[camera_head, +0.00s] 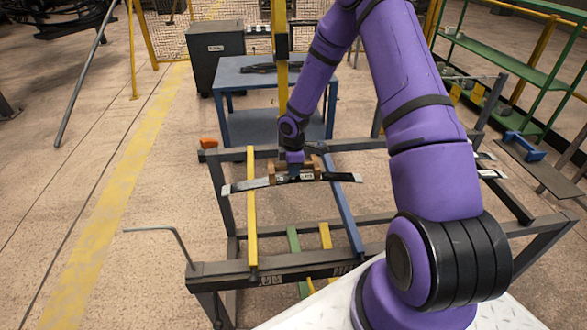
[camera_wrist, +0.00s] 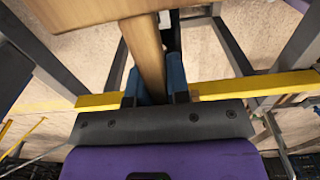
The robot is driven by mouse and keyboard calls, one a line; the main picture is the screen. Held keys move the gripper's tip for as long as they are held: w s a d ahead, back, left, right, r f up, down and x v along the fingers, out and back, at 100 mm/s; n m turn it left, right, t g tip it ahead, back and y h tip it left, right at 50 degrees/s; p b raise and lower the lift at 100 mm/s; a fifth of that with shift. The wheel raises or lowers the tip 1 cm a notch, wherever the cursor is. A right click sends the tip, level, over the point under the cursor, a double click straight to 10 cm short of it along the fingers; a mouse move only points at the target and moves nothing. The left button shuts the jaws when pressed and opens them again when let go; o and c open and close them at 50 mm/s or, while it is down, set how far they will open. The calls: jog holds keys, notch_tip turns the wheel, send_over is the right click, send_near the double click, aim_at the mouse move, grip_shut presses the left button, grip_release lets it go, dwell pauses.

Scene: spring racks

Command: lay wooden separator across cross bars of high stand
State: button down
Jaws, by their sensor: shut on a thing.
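My gripper (camera_head: 295,174) is above the grey metal high stand (camera_head: 222,272). In the wrist view its blue fingers (camera_wrist: 155,80) are shut on a brown wooden separator (camera_wrist: 143,42). Brown wood also shows beside the gripper in the head view (camera_head: 277,171). A dark, slightly bowed metal strip (camera_head: 243,186) shows by the gripper, spanning the yellow cross bar (camera_head: 252,225) and blue cross bar (camera_head: 343,210) in the picture. The yellow bar also shows behind the fingers in the wrist view (camera_wrist: 215,90). I cannot tell whether the separator touches the bars.
A blue table (camera_head: 240,80) with a dark item on it stands behind the stand, beside a dark cabinet (camera_head: 215,60). A green shelf rack (camera_head: 500,60) is at the right. A bent grey rod (camera_head: 160,230) sticks out left of the stand. The floor at left is mostly clear.

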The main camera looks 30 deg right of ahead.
jog(key=shift+f, duration=1)
dwell(0.4)
jog(key=c, duration=1)
grip_release()
notch_tip(320, 180, up, 11)
jog(key=shift+f, duration=0.15)
